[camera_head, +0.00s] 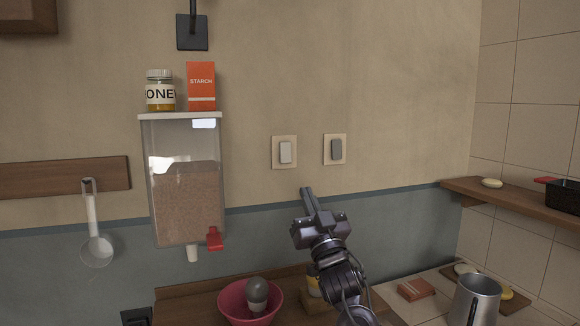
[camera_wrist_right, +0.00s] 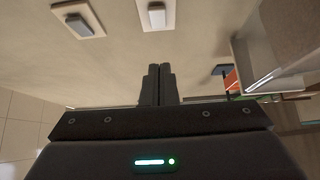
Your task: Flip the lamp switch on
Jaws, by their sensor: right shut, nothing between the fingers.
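Two wall switches on beige plates are on the wall in the head view. The left one has a white rocker (camera_head: 285,152); the right one has a grey rocker (camera_head: 336,149). In the right wrist view the white rocker (camera_wrist_right: 156,15) is straight above my fingertips and the grey rocker (camera_wrist_right: 79,25) is at upper left. My right gripper (camera_head: 308,190) is shut and empty, below the two switches and apart from them; its closed fingers (camera_wrist_right: 157,68) point toward the white switch. A dark wall bracket (camera_head: 192,32), perhaps the lamp's mount, is cut off at the top. My left gripper is not visible.
A grain dispenser (camera_head: 186,180) with a jar (camera_head: 160,90) and a starch box (camera_head: 201,86) on top hangs left of the switches. A pink bowl (camera_head: 233,302) and a metal mug (camera_head: 474,300) stand below. A wooden shelf (camera_head: 510,204) is at right. The wall around the switches is clear.

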